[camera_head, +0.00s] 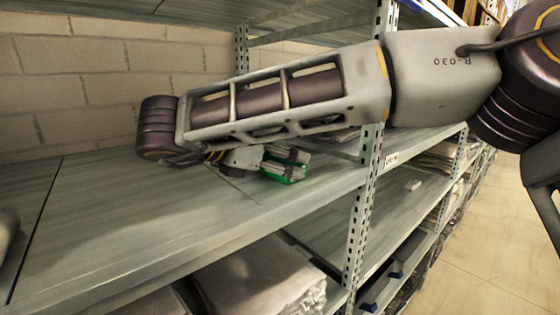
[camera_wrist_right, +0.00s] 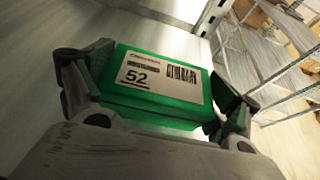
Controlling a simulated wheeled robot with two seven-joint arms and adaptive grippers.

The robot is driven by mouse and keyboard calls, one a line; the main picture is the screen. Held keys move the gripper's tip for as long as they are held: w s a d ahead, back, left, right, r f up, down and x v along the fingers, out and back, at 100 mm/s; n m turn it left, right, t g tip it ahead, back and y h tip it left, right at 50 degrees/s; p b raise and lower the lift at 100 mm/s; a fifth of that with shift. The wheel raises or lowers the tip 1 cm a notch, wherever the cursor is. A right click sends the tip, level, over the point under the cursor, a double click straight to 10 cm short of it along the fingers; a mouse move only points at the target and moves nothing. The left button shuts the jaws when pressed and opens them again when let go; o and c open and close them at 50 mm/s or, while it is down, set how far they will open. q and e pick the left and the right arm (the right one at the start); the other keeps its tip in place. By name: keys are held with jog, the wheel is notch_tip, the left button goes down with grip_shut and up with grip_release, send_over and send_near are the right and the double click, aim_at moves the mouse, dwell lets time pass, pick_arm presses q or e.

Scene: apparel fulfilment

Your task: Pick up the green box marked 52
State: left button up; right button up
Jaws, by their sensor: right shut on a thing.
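The green box (camera_wrist_right: 158,88) carries a white label with a barcode and the number 52. In the right wrist view it sits between the two fingers of my right gripper (camera_wrist_right: 150,105), which is shut on its sides. In the head view the box (camera_head: 284,172) shows as a small green patch, mostly hidden by my right gripper (camera_head: 285,164). The gripper and box are at the grey shelf (camera_head: 130,215); I cannot tell whether the box touches it.
A perforated upright post (camera_head: 361,220) stands right of the box. My right arm spans over the shelf. Plastic-wrapped stacks (camera_head: 262,280) lie on the level below. The upper shelf around the box is largely bare. A tiled aisle floor (camera_head: 470,230) is at the right.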

jog(key=shift+r, duration=0.15)
jog(key=shift+r+b, duration=0.8)
jog(key=shift+r, duration=4.05)
